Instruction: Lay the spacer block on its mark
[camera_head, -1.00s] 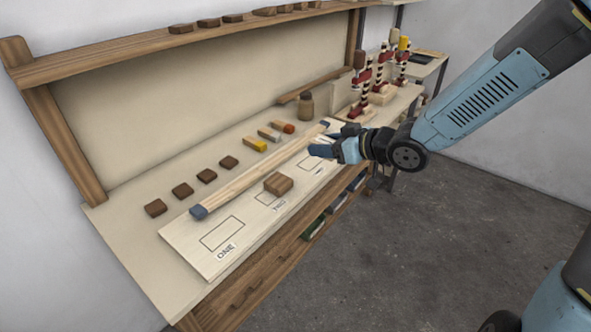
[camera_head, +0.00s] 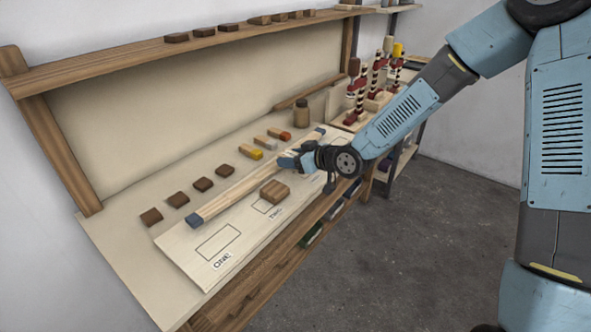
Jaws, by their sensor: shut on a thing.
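A brown wooden block (camera_head: 274,190) lies on the pale marking board (camera_head: 190,248), at the upper edge of the outlined mark labelled TWO (camera_head: 268,206) and partly over it. The outlined mark labelled ONE (camera_head: 218,243) is bare. My gripper (camera_head: 284,161) is low over the board, up and right of the block and close to the long wooden bar with blue-grey ends (camera_head: 235,192). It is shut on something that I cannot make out. My wrist hides most of the mark farther right.
Several small dark blocks (camera_head: 178,199) and yellow-, grey- and orange-ended pieces (camera_head: 250,151) lie behind the bar. A shelf (camera_head: 180,55) runs above the bench.

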